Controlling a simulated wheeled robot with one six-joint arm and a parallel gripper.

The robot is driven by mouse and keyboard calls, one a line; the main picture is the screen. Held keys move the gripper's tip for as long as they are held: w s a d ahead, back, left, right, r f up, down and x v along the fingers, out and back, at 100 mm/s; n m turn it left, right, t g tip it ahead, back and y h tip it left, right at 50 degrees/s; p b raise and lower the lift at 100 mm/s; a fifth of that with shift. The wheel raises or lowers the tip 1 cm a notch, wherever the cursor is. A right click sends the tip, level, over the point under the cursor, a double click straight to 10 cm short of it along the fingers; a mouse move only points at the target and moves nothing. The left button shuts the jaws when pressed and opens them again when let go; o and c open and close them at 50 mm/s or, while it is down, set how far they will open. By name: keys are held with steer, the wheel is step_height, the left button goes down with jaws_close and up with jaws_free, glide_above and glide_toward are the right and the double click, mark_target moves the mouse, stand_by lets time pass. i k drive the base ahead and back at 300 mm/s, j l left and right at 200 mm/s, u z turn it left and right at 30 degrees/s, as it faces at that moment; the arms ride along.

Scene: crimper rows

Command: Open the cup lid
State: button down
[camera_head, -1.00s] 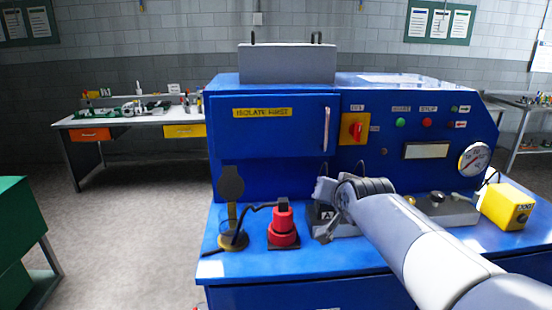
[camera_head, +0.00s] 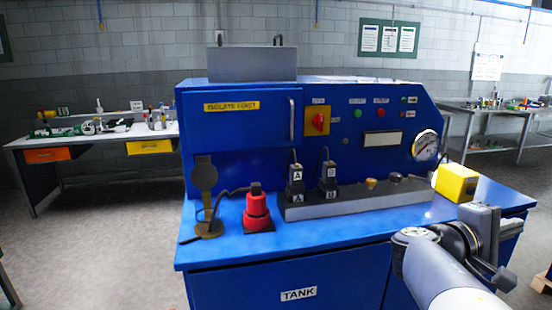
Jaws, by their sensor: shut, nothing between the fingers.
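A small brass cup (camera_head: 209,229) stands at the left end of the blue machine's ledge. Its dark round lid (camera_head: 205,172) stands upright above the cup on a narrow stem, so the lid looks raised and the cup uncovered. The inside of the cup is too small to make out. My gripper (camera_head: 500,262) is at the far right, in front of the ledge's right end, far from the cup and lid. It is shut and holds nothing.
A red plug-like fitting (camera_head: 257,211) with a dark lead stands right of the cup. A grey block (camera_head: 350,203) carries black connectors marked A and B (camera_head: 327,178) and knobs. A yellow box (camera_head: 456,182) sits near my gripper. The ledge's front strip is clear.

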mark_target(205, 176)
steer(key=k+j, duration=0.1)
steer(key=j, duration=0.35)
steer(key=k+j, duration=0.1)
steer(key=j, duration=0.35)
steer(key=k+j+z, duration=0.1)
steer(key=j, duration=0.3)
steer(key=k+j, duration=0.1)
steer(key=j, duration=0.35)
steer(key=k+j+z, duration=0.1)
steer(key=j, duration=0.35)
steer(key=i+j, duration=0.15)
steer(key=j, duration=0.2)
steer(key=i+j+z, duration=0.1)
steer(key=j, duration=0.25)
steer(key=i+j, duration=0.15)
steer(key=j, duration=0.25)
steer(key=i+j, duration=0.15)
steer(key=j, duration=0.2)
steer(key=i+j+z, duration=0.1)
steer(key=j, duration=0.25)
steer(key=i+j, duration=0.3)
steer(key=i, duration=0.15)
steer(key=i+j, duration=0.3)
steer(key=i+l+z, duration=0.05)
steer(key=i, duration=0.05)
